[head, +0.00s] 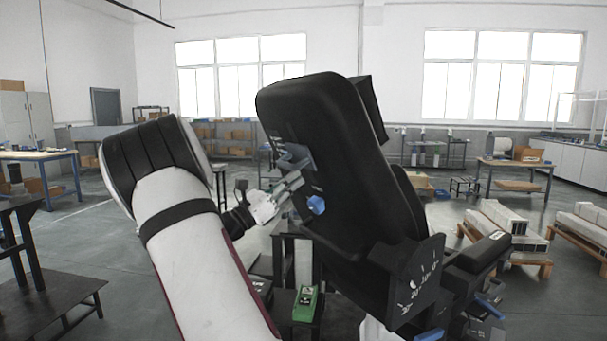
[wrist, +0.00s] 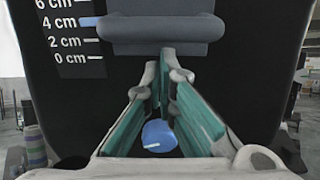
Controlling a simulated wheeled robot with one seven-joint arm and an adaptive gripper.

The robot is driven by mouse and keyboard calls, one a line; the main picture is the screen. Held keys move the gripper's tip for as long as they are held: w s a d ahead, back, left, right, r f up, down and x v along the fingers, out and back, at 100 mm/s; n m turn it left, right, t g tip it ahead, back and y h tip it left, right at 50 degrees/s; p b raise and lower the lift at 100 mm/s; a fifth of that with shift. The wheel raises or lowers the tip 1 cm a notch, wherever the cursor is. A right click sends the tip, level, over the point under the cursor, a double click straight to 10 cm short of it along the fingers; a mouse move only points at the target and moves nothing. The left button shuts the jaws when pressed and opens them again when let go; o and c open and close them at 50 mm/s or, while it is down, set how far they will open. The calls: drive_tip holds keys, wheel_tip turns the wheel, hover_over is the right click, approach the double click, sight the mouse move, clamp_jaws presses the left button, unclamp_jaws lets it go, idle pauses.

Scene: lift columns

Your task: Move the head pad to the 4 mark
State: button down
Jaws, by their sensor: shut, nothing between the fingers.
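The head pad (wrist: 160,30) is a grey block on the black backrest (wrist: 255,80), at the top of the wrist view. It also shows in the head view (head: 296,157). A scale with 0, 2, 4 and 6 cm lines is left of it. The 4 mark (wrist: 88,22) is blue and level with the upper part of the pad's wide section. My gripper (wrist: 163,62) is shut and empty, its tips just under the pad's lower edge. I cannot tell whether they touch it. In the head view my gripper (head: 296,181) is at the backrest's face.
A blue knob (wrist: 160,135) shows between and below my fingers; it also shows in the head view (head: 316,204). A black dial plate (head: 415,283) is at the chair's lower right. A green box (head: 305,303) sits on a dark stand below. Benches and pallets stand farther off.

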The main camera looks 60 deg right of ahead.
drive_tip(key=shift+d+f, duration=0.1)
drive_tip(key=shift+f, duration=0.2)
drive_tip(key=v, duration=0.9)
idle(0.7)
drive_tip(key=shift+s, duration=0.1)
idle(0.8)
drive_tip(key=s+a+f+m+t+y+p, duration=0.1)
drive_tip(key=s+a+f+m+t+y, duration=0.25)
drive_tip(key=s+a+m+y, duration=0.65)
drive_tip(key=s+a+m+t+y, duration=0.1)
drive_tip(key=s+a+t+y, duration=0.2)
drive_tip(key=a, duration=0.6)
drive_tip(key=s+a+m+t+y+p, duration=0.1)
drive_tip(key=s+a+t+y, duration=0.2)
drive_tip(key=a, duration=0.6)
drive_tip(key=s+a+f+m+t+y, duration=0.1)
drive_tip(key=s+a+t+y, duration=0.3)
drive_tip(key=a, duration=0.5)
drive_tip(key=shift+s+y+p, duration=0.3)
drive_tip(key=shift+s+y, duration=0.5)
drive_tip(key=shift+s, duration=0.2)
